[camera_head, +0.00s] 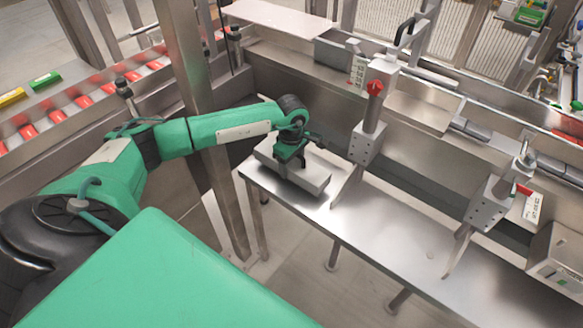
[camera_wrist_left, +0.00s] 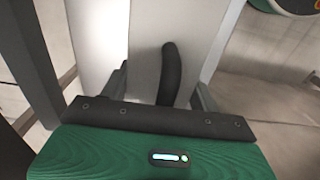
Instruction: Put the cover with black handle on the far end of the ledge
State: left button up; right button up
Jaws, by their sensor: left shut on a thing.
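The cover (camera_head: 312,180) is a light grey block-like piece at the left end of the steel ledge (camera_head: 375,232). In the left wrist view its pale surface (camera_wrist_left: 100,40) fills the upper middle, and its curved black handle (camera_wrist_left: 171,72) rises between my fingers. My left gripper (camera_head: 290,162) is over the cover and shut on the handle; it also shows in the left wrist view (camera_wrist_left: 165,95). The cover appears to be at ledge height, but I cannot tell whether it rests on the surface. My right gripper is in neither view.
A metal post with a red knob (camera_head: 375,88) stands just right of the cover. A second bracket with a red tab (camera_head: 492,200) is further right. A steel wall runs behind the ledge. The ledge between the brackets is clear. A conveyor (camera_head: 75,108) with red pieces lies left.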

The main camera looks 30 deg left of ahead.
pick_arm(q)
jog(key=shift+f, duration=1.3)
jog(key=o, duration=1.2)
jog(key=shift+r, duration=1.15)
notch_tip(320, 180, up, 4)
jog(key=shift+f+b, duration=0.15)
jog(key=shift+b, duration=0.2)
notch_tip(320, 180, up, 6)
jog(key=shift+r, duration=0.1)
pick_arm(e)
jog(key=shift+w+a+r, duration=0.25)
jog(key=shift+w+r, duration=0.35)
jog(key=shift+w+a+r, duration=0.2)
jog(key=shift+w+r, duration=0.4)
